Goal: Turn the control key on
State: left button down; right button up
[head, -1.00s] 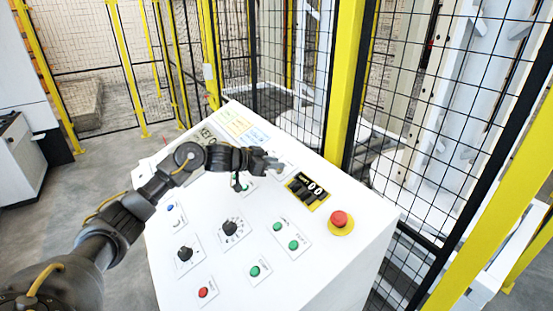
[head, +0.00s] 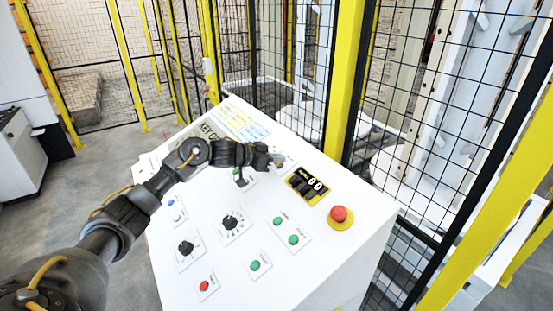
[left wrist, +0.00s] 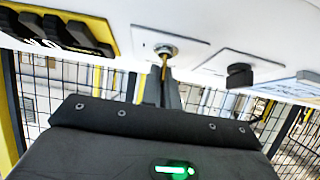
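The control key (left wrist: 164,64) is a thin brass-coloured key in a round metal lock on a white plate (left wrist: 150,38) of the control panel. In the head view the left gripper (head: 274,158) is at this plate, near the panel's far edge, and largely covers the key. In the left wrist view the key points down toward a dark grey finger, close to or against it. Whether the fingers are closed on the key cannot be made out. The right gripper is not in view.
A black knob (left wrist: 240,75) sits beside the key's plate. Wire fencing (head: 270,50) stands behind.

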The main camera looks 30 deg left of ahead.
pick_arm(q)
jog(key=m+g+h+b, duration=0.1)
jog(key=m, duration=0.2)
jog(key=m+g+h+b, duration=0.1)
jog(key=m+g+h, duration=0.1)
jog(key=m, duration=0.1)
jog(key=shift+f+m+g+b, duration=0.1)
jog(key=shift+m+g+b, duration=0.2)
jog(key=shift+b, duration=0.1)
jog(key=shift+s+d+m+g+h+b, duration=0.1)
jog(key=shift+m+g+h+b, duration=0.3)
jog(key=shift+m+g, duration=1.4)
jog(key=shift+m, duration=0.9)
jog(key=shift+s+m+g, duration=0.1)
jog(key=shift+m+g, duration=1.1)
jog(key=shift+m, duration=0.4)
jog(key=shift+s+f+m+g+y+b, duration=0.15)
jog(key=shift+m+g+y+b, duration=0.2)
jog(key=shift+m+g, duration=0.95)
jog(key=shift+m, duration=0.4)
jog(key=c, duration=1.7)
grip_release()
jog(key=shift+d, duration=0.1)
